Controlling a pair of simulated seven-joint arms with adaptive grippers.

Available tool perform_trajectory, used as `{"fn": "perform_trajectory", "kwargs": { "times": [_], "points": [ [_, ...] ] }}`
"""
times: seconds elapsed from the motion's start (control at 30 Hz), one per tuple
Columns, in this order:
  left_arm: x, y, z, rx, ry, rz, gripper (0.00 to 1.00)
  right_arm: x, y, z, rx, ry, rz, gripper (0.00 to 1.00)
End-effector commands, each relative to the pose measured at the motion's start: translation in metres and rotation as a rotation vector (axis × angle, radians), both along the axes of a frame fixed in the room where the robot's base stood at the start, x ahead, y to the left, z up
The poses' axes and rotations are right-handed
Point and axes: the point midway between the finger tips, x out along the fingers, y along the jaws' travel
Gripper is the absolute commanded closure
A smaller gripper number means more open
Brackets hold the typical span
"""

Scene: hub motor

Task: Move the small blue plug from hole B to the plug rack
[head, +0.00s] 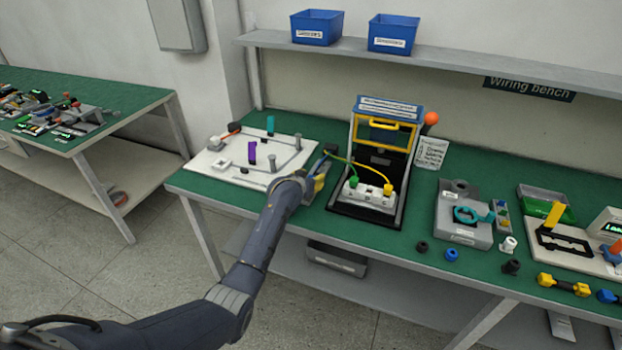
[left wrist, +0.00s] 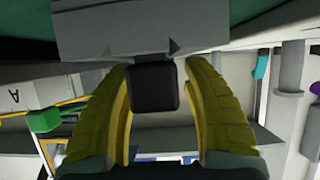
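My left gripper (head: 321,176) is at the right edge of the white board, left of the black test stand. In the left wrist view its two yellow fingers (left wrist: 160,85) stand apart on either side of a black block (left wrist: 154,87); I cannot tell whether they touch it. A white socket strip (head: 370,194) on the stand carries a green plug (head: 353,181) and a yellow plug (head: 388,189). The green plug (left wrist: 44,118) also shows in the left wrist view. A small blue round piece (head: 452,255) lies on the bench. I cannot make out hole B or surely identify the plug rack. My right gripper is out of view.
The white board (head: 225,172) has upright posts and blocks. A grey fixture (head: 462,232) with a teal part stands right of the stand, beside a small holder with coloured pieces (head: 502,213). Several round pieces lie along the front. The green bench (head: 385,242) is clear before the stand.

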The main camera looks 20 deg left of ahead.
Motion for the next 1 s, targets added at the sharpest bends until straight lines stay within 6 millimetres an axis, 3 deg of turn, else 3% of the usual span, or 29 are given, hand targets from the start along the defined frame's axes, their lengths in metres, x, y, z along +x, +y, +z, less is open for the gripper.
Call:
{"fn": "perform_trajectory", "kwargs": {
  "times": [0.37, 1.0],
  "points": [
    [-0.007, 0.001, 0.003, -0.001, -0.001, 0.0, 0.52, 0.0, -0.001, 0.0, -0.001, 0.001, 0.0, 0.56],
    [-0.083, 0.008, 0.04, 0.0, -0.001, 0.001, 0.52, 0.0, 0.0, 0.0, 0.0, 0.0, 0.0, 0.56]
  ]
}}
